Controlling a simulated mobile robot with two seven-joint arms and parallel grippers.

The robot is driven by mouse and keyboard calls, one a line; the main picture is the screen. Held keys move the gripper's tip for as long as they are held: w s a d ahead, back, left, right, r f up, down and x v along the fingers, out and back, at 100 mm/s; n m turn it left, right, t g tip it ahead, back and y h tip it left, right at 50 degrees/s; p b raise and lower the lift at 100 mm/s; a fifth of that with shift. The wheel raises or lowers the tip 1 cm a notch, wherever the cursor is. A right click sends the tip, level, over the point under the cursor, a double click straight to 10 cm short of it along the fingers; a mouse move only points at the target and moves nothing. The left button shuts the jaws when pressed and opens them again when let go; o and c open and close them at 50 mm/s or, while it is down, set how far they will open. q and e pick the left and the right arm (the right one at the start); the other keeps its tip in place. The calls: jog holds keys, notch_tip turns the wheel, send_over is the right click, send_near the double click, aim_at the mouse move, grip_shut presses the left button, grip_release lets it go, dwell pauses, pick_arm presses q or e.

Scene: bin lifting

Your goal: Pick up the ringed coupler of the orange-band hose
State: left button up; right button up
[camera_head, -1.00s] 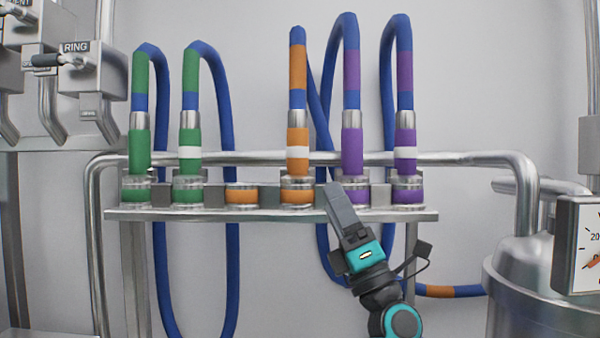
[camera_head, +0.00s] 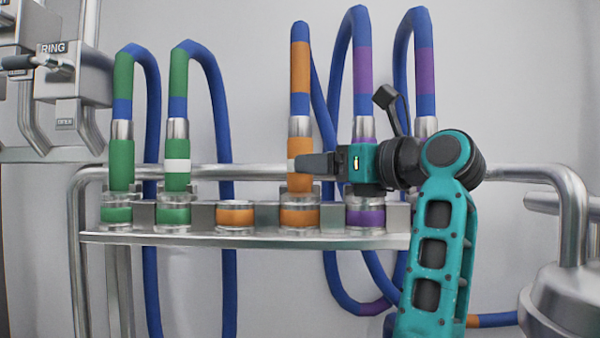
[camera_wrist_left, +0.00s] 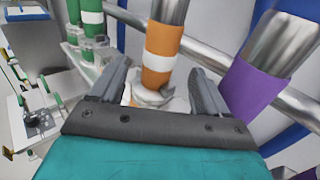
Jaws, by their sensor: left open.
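The orange coupler with a white ring (camera_head: 300,182) stands upright in a socket of the metal rack (camera_head: 240,242). Its blue hose with an orange band (camera_head: 300,68) rises straight above it. My left gripper (camera_head: 302,163) is at ring height, its fingers reaching in from the right and covering part of the ring in the head view. In the wrist view, the open left gripper (camera_wrist_left: 158,72) has one finger on each side of the orange coupler (camera_wrist_left: 160,62), with gaps beside it. My right gripper is not in view.
Purple couplers stand close on the right, one showing in the wrist view (camera_wrist_left: 252,88). Green couplers (camera_head: 120,165) stand to the left. An empty orange-marked socket (camera_head: 235,216) lies between. A metal pipe (camera_head: 255,172) runs behind the couplers.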

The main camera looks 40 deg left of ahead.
pick_arm(q)
jog(key=a, duration=0.4)
jog(key=a+p, duration=0.1)
jog(key=a, duration=0.1)
jog(key=shift+w+a, duration=0.25)
jog(key=c, duration=1.3)
